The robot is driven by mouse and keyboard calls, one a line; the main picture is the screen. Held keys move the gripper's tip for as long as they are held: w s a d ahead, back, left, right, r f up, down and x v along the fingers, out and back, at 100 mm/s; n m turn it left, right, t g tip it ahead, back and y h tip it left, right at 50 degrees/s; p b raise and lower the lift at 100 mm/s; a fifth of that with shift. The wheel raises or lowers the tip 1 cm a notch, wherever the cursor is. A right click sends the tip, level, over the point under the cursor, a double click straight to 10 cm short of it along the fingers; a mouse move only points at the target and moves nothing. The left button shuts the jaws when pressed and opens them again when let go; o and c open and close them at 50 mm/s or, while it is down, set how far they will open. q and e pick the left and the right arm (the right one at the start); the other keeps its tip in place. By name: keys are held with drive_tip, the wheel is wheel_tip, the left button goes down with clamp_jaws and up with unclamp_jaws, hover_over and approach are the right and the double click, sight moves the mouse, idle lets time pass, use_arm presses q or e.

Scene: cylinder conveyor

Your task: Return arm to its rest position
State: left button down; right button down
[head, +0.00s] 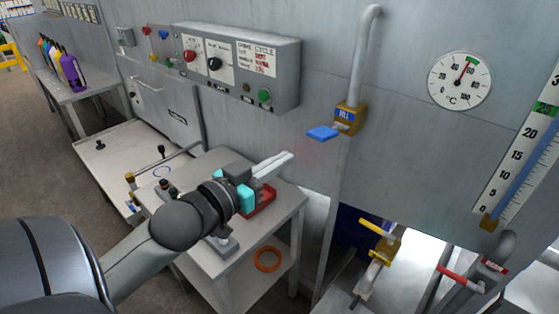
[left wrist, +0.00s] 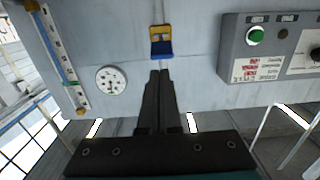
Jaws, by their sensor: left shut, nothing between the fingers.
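My left arm comes in from the lower left of the head view. Its gripper (head: 288,156) is shut and empty, held above a small grey table (head: 285,213) and pointing at the grey machine wall. In the left wrist view the two dark fingers (left wrist: 160,76) lie together, with nothing between them. Beyond their tips is a yellow valve block with a blue lever (left wrist: 162,48). In the head view this blue lever (head: 323,133) is to the right of the fingertips, apart from them. My right gripper is in neither view.
A control box (head: 270,75) with buttons juts from the wall above the gripper. A red part (head: 262,203) sits on the table below, and an orange ring (head: 267,259) lies on its lower shelf. Yellow (head: 376,228) and red (head: 452,272) valve handles are at the lower right. Bottles (head: 70,72) stand far left.

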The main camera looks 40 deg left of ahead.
use_arm(q)
drive_tip(key=shift+f, duration=0.1)
idle(0.3)
drive_tip(key=s+a+f+n+g+y+b, duration=0.1)
drive_tip(key=s+a+f+g, duration=0.1)
drive_tip(key=f, duration=1.1)
drive_tip(key=s+a+f+g+y+b, duration=0.1)
drive_tip(key=s+f+g, duration=0.15)
drive_tip(key=f, duration=0.95)
drive_tip(key=s+a+f+n+g+y+b, duration=0.1)
drive_tip(key=a+f+g+b, duration=0.15)
drive_tip(key=f, duration=1.05)
drive_tip(key=s+d+f+m+g+b, duration=0.1)
drive_tip(key=s+d+f+g, duration=0.2)
drive_tip(key=s+f, duration=0.6)
drive_tip(key=s+d+f+m+g+h, duration=0.1)
drive_tip(key=s+d+f+g, duration=0.2)
drive_tip(key=s+d+f, duration=0.4)
drive_tip(key=s+d+f+m+g+b, duration=0.1)
drive_tip(key=s+d+f+g, duration=0.2)
drive_tip(key=s+f, duration=0.8)
drive_tip(key=shift+s+d+f+m+b, duration=0.25)
drive_tip(key=shift+s+d+m+b, duration=0.1)
drive_tip(key=shift+s+d, duration=0.8)
drive_tip(key=shift+a, duration=0.1)
